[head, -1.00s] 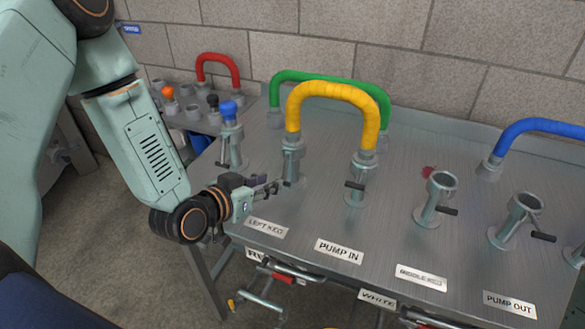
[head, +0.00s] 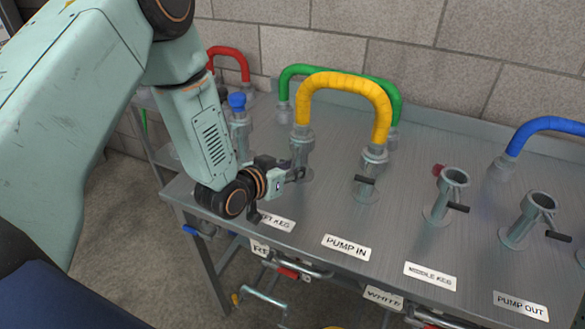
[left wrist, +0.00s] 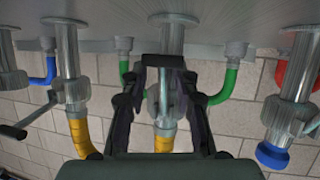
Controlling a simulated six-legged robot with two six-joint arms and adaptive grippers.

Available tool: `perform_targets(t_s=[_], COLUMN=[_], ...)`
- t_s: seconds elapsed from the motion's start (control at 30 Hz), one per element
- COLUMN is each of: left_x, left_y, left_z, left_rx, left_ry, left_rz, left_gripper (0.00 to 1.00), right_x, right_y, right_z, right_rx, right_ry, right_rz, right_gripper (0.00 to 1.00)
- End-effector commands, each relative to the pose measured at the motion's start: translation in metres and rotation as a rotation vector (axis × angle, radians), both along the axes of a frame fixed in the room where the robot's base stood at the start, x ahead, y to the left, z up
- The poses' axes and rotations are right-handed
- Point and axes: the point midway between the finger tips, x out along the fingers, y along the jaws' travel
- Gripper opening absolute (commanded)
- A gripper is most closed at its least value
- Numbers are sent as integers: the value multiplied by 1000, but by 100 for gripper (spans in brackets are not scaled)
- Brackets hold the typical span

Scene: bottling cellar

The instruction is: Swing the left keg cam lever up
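The left keg port (head: 302,150) is a grey upright coupling behind the partly covered LEFT KEG label (head: 277,223). One end of the yellow hose (head: 345,83) sits on it; the other end is on the PUMP IN port (head: 372,160). My left gripper (head: 300,173) is low at the left keg port, level with its lower part. The left keg cam lever cannot be made out clearly behind the gripper. My right gripper is out of view.
A blue-capped port (head: 238,118) stands left of the left keg port, close to my forearm. The green hose (head: 340,72) arches behind the yellow one. The MIDDLE KEG port (head: 448,195) and PUMP OUT port (head: 530,218) stand open on the right. A block wall closes the back.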

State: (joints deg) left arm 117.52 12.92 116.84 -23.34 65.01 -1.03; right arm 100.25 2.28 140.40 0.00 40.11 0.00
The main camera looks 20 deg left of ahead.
Motion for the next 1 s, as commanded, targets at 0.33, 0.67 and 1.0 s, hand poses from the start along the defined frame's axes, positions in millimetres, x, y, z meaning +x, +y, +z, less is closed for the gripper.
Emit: perform_targets(t_s=[0.33,0.67,1.0], left_x=[1,1,1], left_y=[0,0,0], left_z=[0,0,0], left_rx=[0,1,1], left_ry=[0,0,0], left_rz=[1,0,0], left_gripper=[15,0,0], right_x=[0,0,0], right_y=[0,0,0], right_z=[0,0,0], right_rx=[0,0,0], right_ry=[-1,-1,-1], right_rz=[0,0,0], right_gripper=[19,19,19])
